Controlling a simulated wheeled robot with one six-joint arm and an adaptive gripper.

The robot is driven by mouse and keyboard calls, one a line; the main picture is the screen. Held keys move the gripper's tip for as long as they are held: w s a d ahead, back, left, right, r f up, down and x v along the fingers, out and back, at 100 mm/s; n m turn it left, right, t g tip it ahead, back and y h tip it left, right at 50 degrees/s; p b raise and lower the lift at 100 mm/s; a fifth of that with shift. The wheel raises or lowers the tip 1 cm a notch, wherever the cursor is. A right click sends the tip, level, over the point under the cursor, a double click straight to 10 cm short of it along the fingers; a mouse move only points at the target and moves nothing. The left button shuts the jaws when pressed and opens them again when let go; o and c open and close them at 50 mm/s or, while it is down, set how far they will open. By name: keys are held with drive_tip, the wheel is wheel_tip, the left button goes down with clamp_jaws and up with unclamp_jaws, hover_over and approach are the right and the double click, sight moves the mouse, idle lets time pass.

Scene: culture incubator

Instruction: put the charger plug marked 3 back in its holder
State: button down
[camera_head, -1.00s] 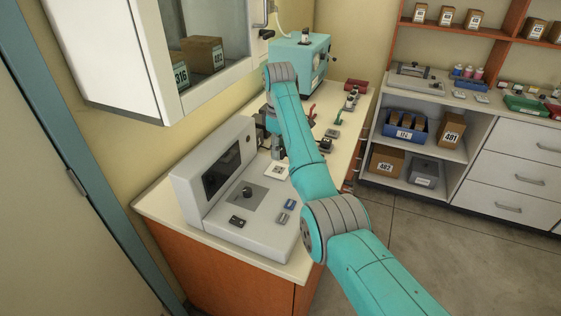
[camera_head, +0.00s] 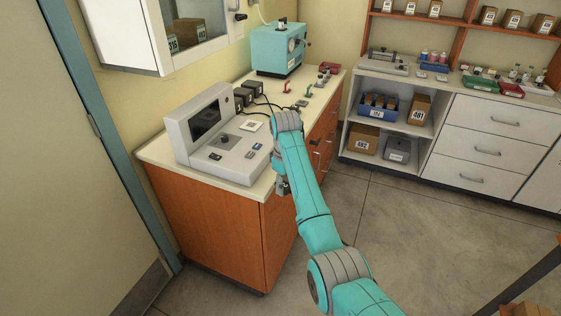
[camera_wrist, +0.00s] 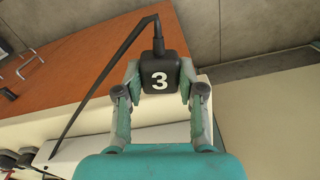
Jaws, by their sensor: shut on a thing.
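The charger plug marked 3 (camera_wrist: 160,78) is a black block with a white 3 on its face. It sits between the two fingers of my gripper (camera_head: 283,187), which is shut on it. A black cable leaves the plug's far end and bends away to the left in the wrist view. In the head view my gripper hangs off the front edge of the counter, beside the orange cabinet front, and the plug cannot be made out. Several black charger blocks (camera_head: 246,95) stand along the wall on the counter; I cannot tell which part is the holder for 3.
The grey device with a dark screen (camera_head: 213,128) stands at the near end of the counter (camera_head: 160,150). A teal machine (camera_head: 277,50) stands at the far end. Small red and green tools (camera_head: 288,86) lie between. The floor (camera_head: 400,225) right of the counter is clear.

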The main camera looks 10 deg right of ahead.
drive_tip(key=s+d+f+m, duration=0.2)
drive_tip(key=s+f+m, duration=0.6)
drive_tip(key=s+f, duration=1.7)
drive_tip(key=shift+s+d, duration=0.25)
drive_tip(key=shift+s, duration=0.3)
